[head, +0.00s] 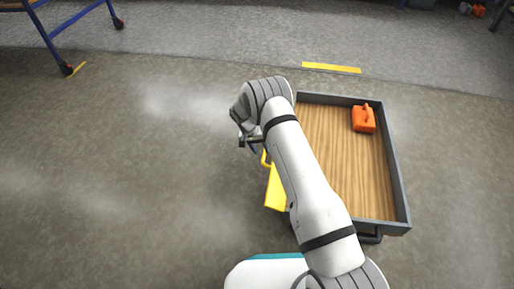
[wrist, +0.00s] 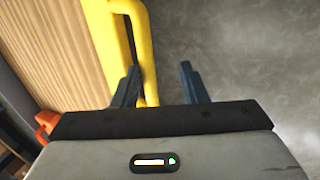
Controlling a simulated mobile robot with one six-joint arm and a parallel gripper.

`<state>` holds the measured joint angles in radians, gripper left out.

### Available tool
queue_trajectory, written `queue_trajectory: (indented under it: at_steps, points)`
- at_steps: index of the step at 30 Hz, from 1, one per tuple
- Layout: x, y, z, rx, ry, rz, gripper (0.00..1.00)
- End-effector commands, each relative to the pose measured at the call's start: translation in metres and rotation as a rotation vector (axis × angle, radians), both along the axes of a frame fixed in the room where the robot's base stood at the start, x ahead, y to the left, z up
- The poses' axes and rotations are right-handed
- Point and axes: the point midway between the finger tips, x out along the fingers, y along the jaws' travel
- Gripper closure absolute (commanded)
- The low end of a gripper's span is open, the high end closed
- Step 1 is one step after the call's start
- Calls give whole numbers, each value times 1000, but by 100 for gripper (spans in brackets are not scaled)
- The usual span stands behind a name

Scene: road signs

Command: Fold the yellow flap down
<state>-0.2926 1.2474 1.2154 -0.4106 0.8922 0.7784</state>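The yellow flap (head: 275,189) shows in the head view at the left side of the wood-floored tray, partly hidden behind my arm. A yellow loop-shaped bar (wrist: 142,50) shows in the wrist view; a small part of it shows above the flap in the head view. My gripper (wrist: 160,76) is open. One bar of the loop passes between the fingers, close to the left finger, and the right finger stands clear of it. I cannot tell whether the left finger touches it. In the head view my gripper (head: 247,145) is just left of the tray, near the loop.
The tray (head: 398,180) has dark raised rims and a wooden floor. A blue wheeled frame (head: 50,45) is at the far left. The concrete floor left of my gripper is clear.

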Motion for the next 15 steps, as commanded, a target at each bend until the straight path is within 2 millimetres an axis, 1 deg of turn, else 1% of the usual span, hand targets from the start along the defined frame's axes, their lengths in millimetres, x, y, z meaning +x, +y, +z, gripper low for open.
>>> queue_trajectory:
  at_steps: [8,11,15]
  points:
    - [0,0,0,0,1,0,64]
    - [0,1,6,0,0,0,64]
    - [3,7,22,1,-2,0,64]
